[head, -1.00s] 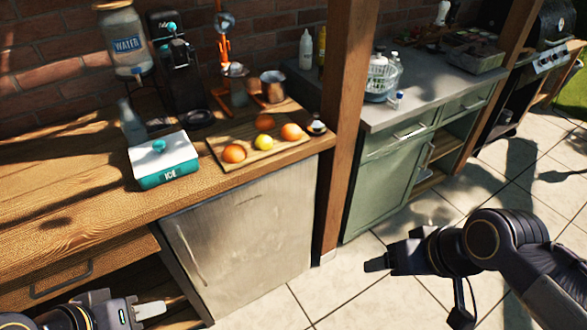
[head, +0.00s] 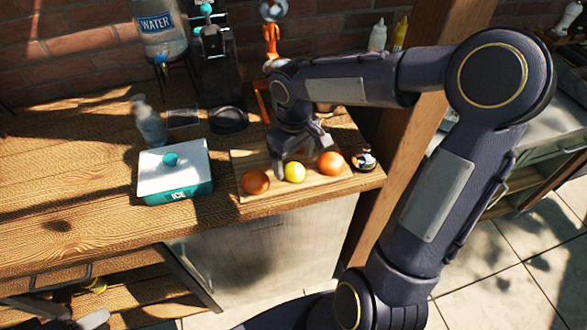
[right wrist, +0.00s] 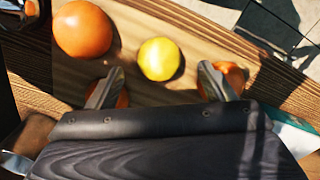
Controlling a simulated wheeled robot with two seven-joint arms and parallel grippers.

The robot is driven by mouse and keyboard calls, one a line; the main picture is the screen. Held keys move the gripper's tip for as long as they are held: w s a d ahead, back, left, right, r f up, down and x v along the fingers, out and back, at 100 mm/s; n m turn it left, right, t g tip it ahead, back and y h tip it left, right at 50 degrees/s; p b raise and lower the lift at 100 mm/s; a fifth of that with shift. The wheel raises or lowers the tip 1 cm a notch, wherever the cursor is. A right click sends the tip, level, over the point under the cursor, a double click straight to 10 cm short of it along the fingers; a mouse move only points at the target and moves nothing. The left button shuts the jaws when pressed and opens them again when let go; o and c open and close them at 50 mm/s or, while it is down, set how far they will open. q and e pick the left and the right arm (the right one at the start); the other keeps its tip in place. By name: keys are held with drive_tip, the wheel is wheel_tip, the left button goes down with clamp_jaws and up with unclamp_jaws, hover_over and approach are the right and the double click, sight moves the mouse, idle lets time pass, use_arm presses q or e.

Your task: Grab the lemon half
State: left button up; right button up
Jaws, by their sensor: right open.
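The lemon half (head: 294,172) shows as a small round yellow fruit on the wooden cutting board (head: 230,188), between two oranges. My right gripper (head: 301,160) is open just above and behind it. In the right wrist view the lemon half (right wrist: 159,59) lies ahead of the gap between the open fingers (right wrist: 159,86), touched by neither as far as I can see. Whether a cut face shows is unclear. My left gripper (head: 95,319) is only partly in view at the bottom left, with its jaw opening unclear.
One orange (head: 255,181) sits left of the lemon half and another (head: 331,163) right of it. A third orange (right wrist: 122,98) lies partly under a finger. A teal-and-white ice box (head: 175,172) stands left of the board, a small dark-based jar (head: 363,158) right of it.

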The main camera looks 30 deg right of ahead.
drive_tip(key=shift+w+f, duration=0.1)
drive_tip(key=shift+f, duration=1.35)
drive_tip(key=c, duration=1)
drive_tip(key=shift+r, duration=0.15)
drive_tip(key=shift+c, duration=0.2)
